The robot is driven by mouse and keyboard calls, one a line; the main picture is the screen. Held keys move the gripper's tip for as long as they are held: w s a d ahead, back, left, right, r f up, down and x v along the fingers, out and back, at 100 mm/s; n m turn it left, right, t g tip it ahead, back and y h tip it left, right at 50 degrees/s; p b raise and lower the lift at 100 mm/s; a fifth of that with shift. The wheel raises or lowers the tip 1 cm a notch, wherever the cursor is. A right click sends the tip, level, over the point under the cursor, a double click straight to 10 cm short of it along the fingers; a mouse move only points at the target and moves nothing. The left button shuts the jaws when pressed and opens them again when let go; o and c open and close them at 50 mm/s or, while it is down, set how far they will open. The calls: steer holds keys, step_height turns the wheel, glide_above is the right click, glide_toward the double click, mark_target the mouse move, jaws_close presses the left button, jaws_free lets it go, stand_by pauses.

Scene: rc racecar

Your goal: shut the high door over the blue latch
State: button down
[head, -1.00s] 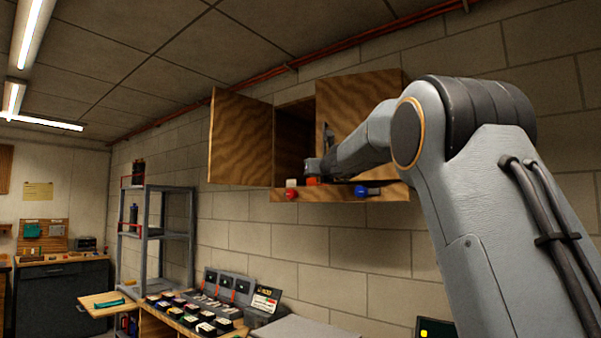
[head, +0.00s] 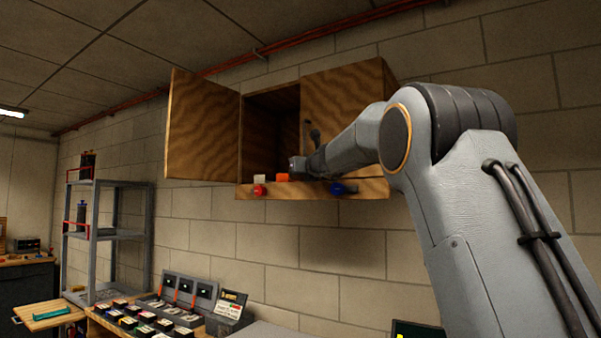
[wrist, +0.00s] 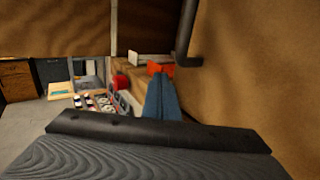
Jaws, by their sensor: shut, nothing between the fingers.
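The high wall cabinet's right door (head: 345,95), above the blue latch (head: 340,188), stands close to the cabinet front. Whether it is fully shut I cannot tell. Its dark handle (head: 308,135) is near its free edge. The door (wrist: 255,70) and handle (wrist: 185,40) fill the right of the wrist view. My gripper (head: 297,167) is shut and empty, low in front of the cabinet near the door's free edge. Its fingers (wrist: 160,97) point toward an orange block (wrist: 160,68). Whether they touch the door is unclear. The blue latch is not visible in the wrist view.
The cabinet's left door (head: 203,125) stands wide open, showing a dark interior (head: 268,130). A red latch (head: 260,190) and a white block (head: 259,178) are on the lower ledge. A grey shelf rack (head: 105,225) stands left. A bench with small boxes (head: 140,315) is below.

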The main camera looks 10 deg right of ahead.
steer(key=shift+a, duration=0.2)
steer(key=s+a+b, duration=0.3)
steer(key=s+a, duration=0.6)
steer(key=s, duration=0.1)
steer(key=shift+a+b, duration=0.3)
steer(key=s+f+n+g, duration=0.35)
steer(key=f+n, duration=0.25)
steer(key=f, duration=0.7)
steer(key=s+d+f+n+g, duration=0.15)
steer(key=s+f+n, duration=0.45)
steer(key=f, duration=0.7)
steer(key=s+f+n+g, duration=0.4)
steer(key=f+n, duration=0.3)
steer(key=f, duration=0.6)
steer(key=s+d+f+n+g+h, duration=0.1)
steer(key=s+d+f+n+g, duration=0.2)
steer(key=s+f+n, duration=0.4)
steer(key=s+d+f+n+g+h, duration=0.1)
steer(key=s+d+f+n+g, duration=0.2)
steer(key=s+f+n, duration=0.5)
steer(key=s+f+g, duration=0.1)
steer(key=s+f, duration=0.7)
steer(key=s, duration=0.5)
steer(key=shift+s+d+h, duration=0.2)
steer(key=shift+s+h, duration=0.05)
steer(key=shift+h, duration=0.15)
